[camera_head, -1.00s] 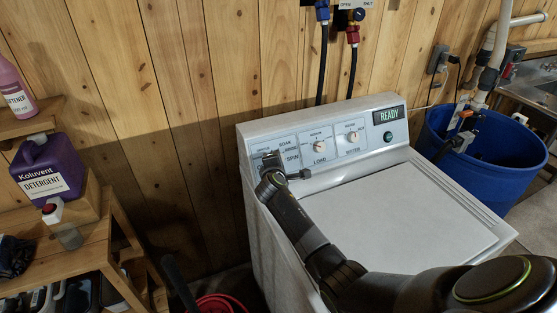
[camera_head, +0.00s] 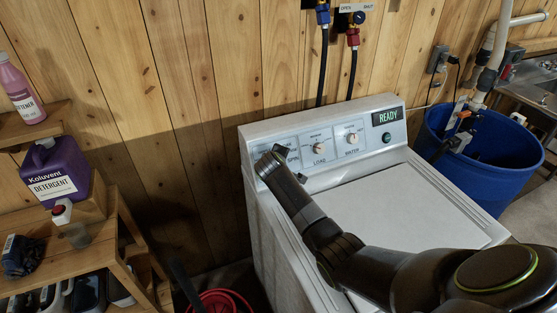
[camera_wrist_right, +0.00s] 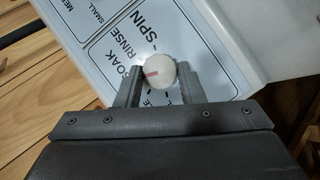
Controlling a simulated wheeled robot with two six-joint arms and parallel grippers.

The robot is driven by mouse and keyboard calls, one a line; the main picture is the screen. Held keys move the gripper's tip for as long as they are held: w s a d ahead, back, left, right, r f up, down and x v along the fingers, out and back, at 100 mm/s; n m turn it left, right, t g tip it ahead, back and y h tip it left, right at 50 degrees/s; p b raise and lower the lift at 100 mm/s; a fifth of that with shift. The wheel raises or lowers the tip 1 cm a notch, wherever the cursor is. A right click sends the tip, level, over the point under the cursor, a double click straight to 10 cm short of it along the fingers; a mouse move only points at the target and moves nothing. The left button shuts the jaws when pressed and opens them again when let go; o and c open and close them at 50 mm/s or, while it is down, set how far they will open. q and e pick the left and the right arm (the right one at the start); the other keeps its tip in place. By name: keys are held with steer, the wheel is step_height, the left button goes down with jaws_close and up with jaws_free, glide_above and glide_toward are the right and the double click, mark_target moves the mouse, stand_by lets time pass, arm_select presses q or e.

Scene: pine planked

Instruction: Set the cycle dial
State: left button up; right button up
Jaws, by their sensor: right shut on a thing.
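The white washer (camera_head: 262,225) stands against the plank wall, with its control panel along the back. The cycle dial (camera_wrist_right: 157,70), a round white knob with a red pointer line, sits between my right gripper's two fingers (camera_wrist_right: 158,84). The gripper is shut on it. The red line points left in the wrist view, toward the printed SOAK and RINSE words. In the head view my right gripper (camera_head: 275,157) covers the panel's left part and hides the dial. The load knob (camera_head: 320,147) and water knob (camera_head: 351,139) are uncovered. The display (camera_head: 387,117) reads READY. My left gripper is not in view.
A green button (camera_head: 387,137) sits below the display. A blue tub (camera_head: 480,175) is at the right. A purple detergent jug (camera_head: 55,172) and pink softener bottle (camera_head: 20,92) stand on wooden shelves at the left. A red bucket (camera_head: 222,301) is on the floor.

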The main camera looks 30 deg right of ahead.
stand_by(0.5)
steer(key=o, duration=1)
steer(key=shift+s, duration=0.1)
steer(key=b+v, duration=0.2)
steer(key=v, duration=1.5)
steer(key=shift+r+b, duration=0.2)
steer(key=shift+b, duration=0.2)
steer(key=shift+s+f, duration=0.1)
